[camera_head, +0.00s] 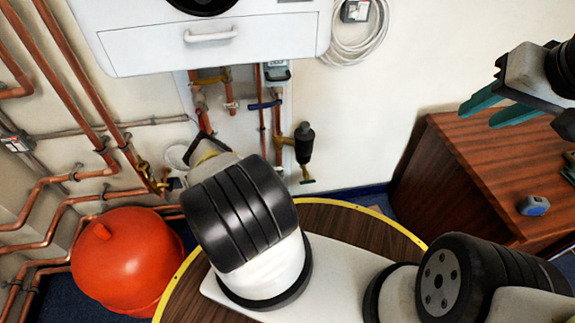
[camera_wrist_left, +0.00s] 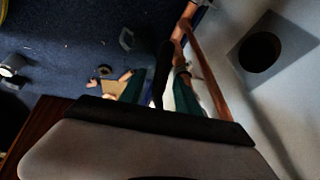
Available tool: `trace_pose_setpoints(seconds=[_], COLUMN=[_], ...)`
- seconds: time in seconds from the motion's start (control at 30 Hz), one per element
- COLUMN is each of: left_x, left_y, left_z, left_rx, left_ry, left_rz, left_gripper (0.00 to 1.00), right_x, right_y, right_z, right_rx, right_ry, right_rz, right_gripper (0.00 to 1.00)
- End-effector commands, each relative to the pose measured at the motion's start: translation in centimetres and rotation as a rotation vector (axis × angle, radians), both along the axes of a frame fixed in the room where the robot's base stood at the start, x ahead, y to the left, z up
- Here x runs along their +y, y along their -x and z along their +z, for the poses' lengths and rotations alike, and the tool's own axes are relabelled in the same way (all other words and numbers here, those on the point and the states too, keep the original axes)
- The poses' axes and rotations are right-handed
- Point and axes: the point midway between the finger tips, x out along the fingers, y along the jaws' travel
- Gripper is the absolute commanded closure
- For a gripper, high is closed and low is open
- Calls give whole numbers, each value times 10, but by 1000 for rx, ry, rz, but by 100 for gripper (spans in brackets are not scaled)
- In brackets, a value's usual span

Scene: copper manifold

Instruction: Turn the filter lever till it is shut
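I cannot tell for certain which one is the filter lever. My left arm reaches up to the manifold, and its wrist hides the left fingers there. In the left wrist view, the left gripper (camera_wrist_left: 160,93) has its teal fingers apart, with a dark bar (camera_wrist_left: 163,70) between or beyond them; contact is unclear. My right gripper (camera_head: 503,104) is open and empty, over the cabinet.
A white boiler (camera_head: 212,45) hangs above the manifold. A red tank (camera_head: 125,262) stands at the lower left beside copper pipes (camera_head: 75,75). A wooden cabinet (camera_head: 460,185) with a blue tape measure (camera_head: 533,206) stands at right. A coiled cable (camera_head: 365,42) hangs on the wall.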

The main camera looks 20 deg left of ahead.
Motion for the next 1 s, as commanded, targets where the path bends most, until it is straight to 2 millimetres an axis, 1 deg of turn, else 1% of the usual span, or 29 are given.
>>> trace_pose_setpoints(seconds=[0.03,0.13,0.4,0.43,0.5,0.57,0.6,0.63,1.0], left_x=[-1,-1,-1,-1,-1,-1,-1,-1,-2], left_y=[0,-2,-2,-2,-2,-2,-2,-2,-2], left_z=[-4,-7,-8,-8,-8,-8,-8,-8,-8], left_rx=[2,1,2,2,2,2,2,2,2], left_ry=[1,0,0,0,0,0,0,0,1], left_rz=[3,2,1,1,1,1,1,1,2], left_gripper=[61,61,61,63,77,89,97,100,100], right_x=[0,0,0,0,0,0,0,0,0], right_y=[0,0,0,0,0,0,0,0,0], right_z=[0,0,0,0,0,0,0,0,0], right_rx=[0,0,0,0,0,0,0,0,0], right_ry=[0,0,0,0,0,0,0,0,0], right_rz=[0,0,0,0,0,0,0,0,0], right_gripper=[61,61,61,61,61,61,61,61,61])
